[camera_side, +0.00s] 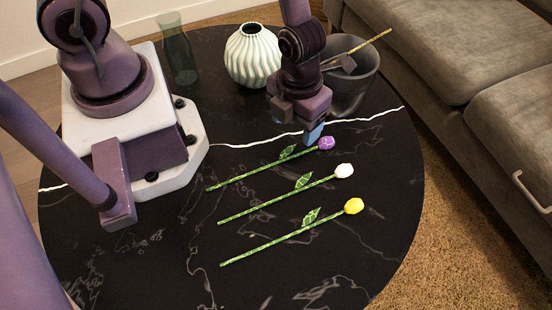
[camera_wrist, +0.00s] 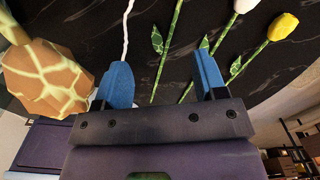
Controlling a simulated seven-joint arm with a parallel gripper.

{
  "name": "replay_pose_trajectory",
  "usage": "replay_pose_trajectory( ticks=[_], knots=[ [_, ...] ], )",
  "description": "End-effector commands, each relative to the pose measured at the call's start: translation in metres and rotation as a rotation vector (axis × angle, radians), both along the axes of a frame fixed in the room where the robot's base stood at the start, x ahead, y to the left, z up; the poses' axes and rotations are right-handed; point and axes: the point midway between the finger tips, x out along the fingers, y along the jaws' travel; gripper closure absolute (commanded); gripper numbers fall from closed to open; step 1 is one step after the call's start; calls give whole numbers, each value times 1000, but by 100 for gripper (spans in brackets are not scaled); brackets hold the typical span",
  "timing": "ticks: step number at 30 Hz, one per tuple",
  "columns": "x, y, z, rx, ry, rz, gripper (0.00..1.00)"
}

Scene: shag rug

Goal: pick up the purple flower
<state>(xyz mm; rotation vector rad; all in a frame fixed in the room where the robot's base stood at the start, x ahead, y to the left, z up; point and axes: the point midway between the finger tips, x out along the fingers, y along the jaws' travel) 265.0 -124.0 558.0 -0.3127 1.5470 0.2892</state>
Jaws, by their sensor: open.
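The purple flower (camera_side: 327,143) lies on the dark round table, its green stem running down to the left. My gripper (camera_side: 313,134) is by the flower's head end, pointing down, its blue fingertips close to the bloom. In the wrist view my gripper (camera_wrist: 162,80) is open, with a blue finger on each side and nothing held. A green stem with a leaf, which looks like the purple flower's stem (camera_wrist: 166,52), shows between the fingers. The purple bloom is not visible in that view. I cannot tell the exact height of the fingertips above the table.
A white flower (camera_side: 344,170) and a yellow flower (camera_side: 354,206) lie roughly parallel, nearer the camera. A grey pot (camera_side: 362,96) holding a stem stands behind my gripper. A pale ribbed vase (camera_side: 254,62) and a clear glass vase (camera_side: 177,55) stand farther left.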

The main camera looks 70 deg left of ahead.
Motion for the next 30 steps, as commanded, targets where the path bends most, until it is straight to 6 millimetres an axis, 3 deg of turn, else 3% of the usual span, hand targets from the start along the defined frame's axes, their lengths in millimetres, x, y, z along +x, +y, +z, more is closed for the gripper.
replay_pose_trajectory(
  ticks=[8,18,27,30],
  knots=[
    [0,-1,-21,1,1,-3,35],
    [4,-2,-65,1,2,-2,35],
    [5,-2,-68,1,-1,0,35],
    [5,-2,-68,1,-1,0,58]
  ],
)
